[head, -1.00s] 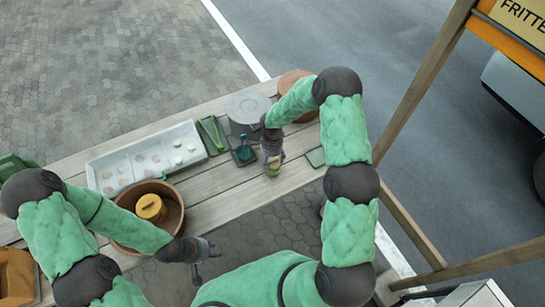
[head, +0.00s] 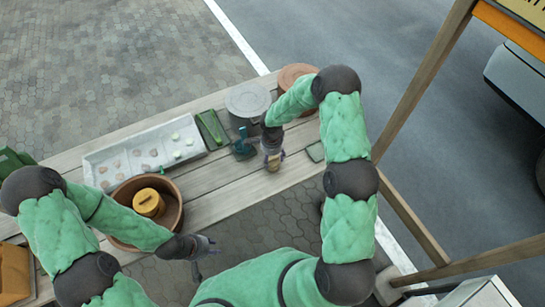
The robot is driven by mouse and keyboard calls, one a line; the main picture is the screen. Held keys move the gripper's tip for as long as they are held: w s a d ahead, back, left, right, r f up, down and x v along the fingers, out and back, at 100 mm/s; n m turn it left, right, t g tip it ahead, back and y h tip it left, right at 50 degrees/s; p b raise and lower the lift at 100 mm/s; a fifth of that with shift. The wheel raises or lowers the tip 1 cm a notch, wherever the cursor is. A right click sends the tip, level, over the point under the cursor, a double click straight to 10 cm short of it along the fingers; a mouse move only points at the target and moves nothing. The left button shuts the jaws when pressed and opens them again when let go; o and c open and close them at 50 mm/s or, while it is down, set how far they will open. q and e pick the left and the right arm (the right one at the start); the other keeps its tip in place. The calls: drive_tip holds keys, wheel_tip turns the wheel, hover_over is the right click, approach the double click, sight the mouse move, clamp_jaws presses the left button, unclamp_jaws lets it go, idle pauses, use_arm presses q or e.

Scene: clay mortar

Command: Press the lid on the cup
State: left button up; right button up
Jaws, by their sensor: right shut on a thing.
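My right gripper (head: 272,155) is over the right part of the wooden table and points down. It is shut on a small tan thing (head: 273,165), mostly hidden by the fingers. I cannot tell whether this is the cup, the lid or both together. My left gripper (head: 207,258) hangs empty off the table's near edge, with its fingers apart.
A pale tray (head: 100,157) with small round pieces lies on the table (head: 215,180). Around it are a brown tub (head: 178,215) holding a yellow container (head: 148,203), a green tray (head: 211,130), a grey round lidded thing (head: 247,100) and a terracotta round thing (head: 290,75).

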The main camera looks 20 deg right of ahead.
drive_tip(key=shift+f+b, duration=0.1)
drive_tip(key=shift+b, duration=1.05)
idle(1.2)
drive_tip(key=shift+f+b, duration=0.45)
drive_tip(key=shift+b, duration=0.85)
idle(1.1)
drive_tip(key=o, duration=0.8)
drive_tip(key=shift+o, duration=1.2)
drive_tip(key=shift+r, duration=0.1)
drive_tip(key=shift+r+p, duration=0.85)
drive_tip(key=shift+r, duration=2.05)
